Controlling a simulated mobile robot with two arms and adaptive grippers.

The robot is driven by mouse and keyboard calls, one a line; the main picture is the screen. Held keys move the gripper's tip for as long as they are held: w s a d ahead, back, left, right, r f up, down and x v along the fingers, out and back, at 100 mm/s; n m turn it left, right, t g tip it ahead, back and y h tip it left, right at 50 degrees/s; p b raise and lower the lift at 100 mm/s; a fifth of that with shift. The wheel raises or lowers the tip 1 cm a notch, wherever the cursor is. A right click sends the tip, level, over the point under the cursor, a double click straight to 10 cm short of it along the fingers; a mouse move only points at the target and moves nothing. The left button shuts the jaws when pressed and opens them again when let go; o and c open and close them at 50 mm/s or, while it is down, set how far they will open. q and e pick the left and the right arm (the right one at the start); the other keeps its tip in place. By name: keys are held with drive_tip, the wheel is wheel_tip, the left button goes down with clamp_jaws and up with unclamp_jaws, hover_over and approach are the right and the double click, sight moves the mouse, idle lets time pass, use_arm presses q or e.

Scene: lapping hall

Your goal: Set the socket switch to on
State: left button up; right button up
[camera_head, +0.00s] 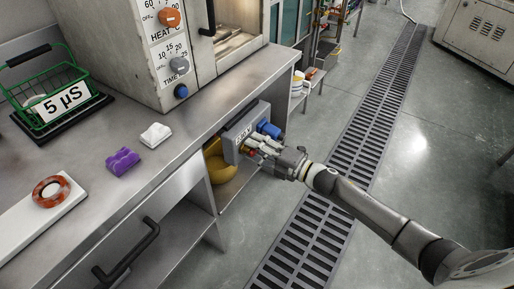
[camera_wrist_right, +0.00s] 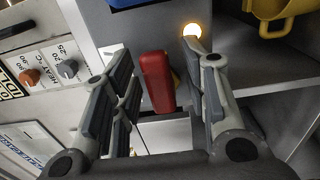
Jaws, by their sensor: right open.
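The socket box (camera_head: 236,135) is a grey unit on the side of the bench, below the worktop, with a blue socket (camera_head: 268,129) on it. In the right wrist view a red switch lever (camera_wrist_right: 156,82) stands out from the grey box face (camera_wrist_right: 150,38). A small round lamp (camera_wrist_right: 193,31) glows warm white beside it. My right gripper (camera_head: 258,147) is at the box front. Its fingers are open, one on each side of the red lever in the wrist view; I cannot tell whether either touches it. The fingers hide part of the box in the head view. My left gripper is out of view.
The steel worktop (camera_head: 185,138) holds a purple block (camera_head: 122,161), a white block (camera_head: 156,134), a green wire basket (camera_head: 45,88) and an oven with knobs (camera_head: 130,45). A floor grating (camera_head: 365,130) runs alongside.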

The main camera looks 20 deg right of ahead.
drive_tip(key=shift+s+d, duration=0.15)
drive_tip(key=shift+s, duration=0.05)
drive_tip(key=v, duration=1.1)
drive_tip(key=shift+s+d, duration=0.2)
